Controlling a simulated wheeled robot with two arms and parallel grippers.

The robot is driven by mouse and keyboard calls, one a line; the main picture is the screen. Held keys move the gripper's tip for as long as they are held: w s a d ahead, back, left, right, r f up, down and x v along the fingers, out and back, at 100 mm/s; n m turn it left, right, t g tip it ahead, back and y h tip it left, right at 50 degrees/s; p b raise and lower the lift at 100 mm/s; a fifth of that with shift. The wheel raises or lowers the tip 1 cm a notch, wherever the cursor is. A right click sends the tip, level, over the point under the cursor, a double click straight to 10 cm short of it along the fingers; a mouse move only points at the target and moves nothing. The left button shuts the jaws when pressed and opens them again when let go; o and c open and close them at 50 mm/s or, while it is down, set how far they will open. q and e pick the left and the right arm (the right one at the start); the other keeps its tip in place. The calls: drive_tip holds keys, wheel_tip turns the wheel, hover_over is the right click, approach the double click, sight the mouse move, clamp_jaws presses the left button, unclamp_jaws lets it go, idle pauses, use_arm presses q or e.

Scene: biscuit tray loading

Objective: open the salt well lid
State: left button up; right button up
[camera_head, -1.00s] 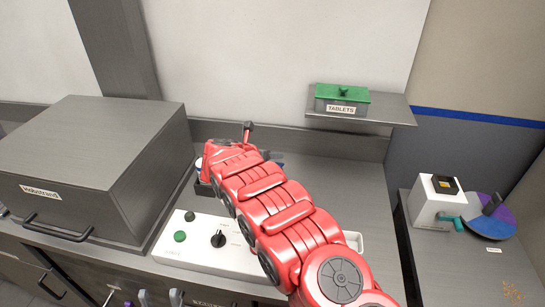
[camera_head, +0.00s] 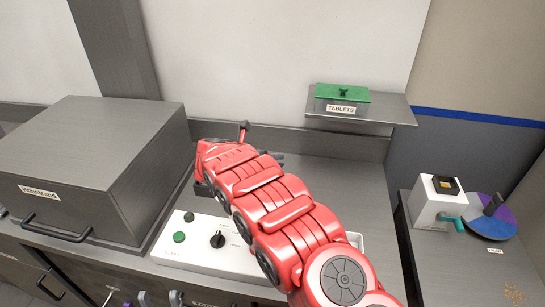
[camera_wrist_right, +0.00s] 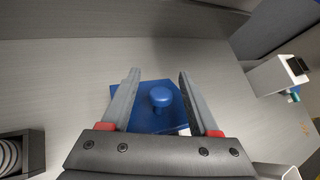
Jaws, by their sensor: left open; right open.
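A blue lid (camera_wrist_right: 140,112) with a round blue knob (camera_wrist_right: 160,98) shows in the right wrist view. My right gripper (camera_wrist_right: 158,74) is open, with one finger on each side of the knob and a gap to it on both sides. In the head view my red right arm hides the lid, and only dark tips of this gripper (camera_head: 276,156) show past the arm. Two grey fingers of my left gripper (camera_head: 159,298) seem to show, apart and empty, at the bottom edge; the rest of it is out of frame.
A white control box (camera_head: 180,255) with a black knob stands at the counter's front. A grey box (camera_head: 90,140) with a handle fills the left. A green-lidded tablets box (camera_head: 342,95) sits on a shelf. A black tray (camera_wrist_right: 36,150) with a coil lies at the wrist view's lower left.

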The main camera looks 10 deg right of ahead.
drive_tip(key=p+v, duration=1.2)
drive_tip(key=v, duration=0.3)
drive_tip(key=shift+s+a, duration=0.2)
drive_tip(key=shift+s, duration=0.1)
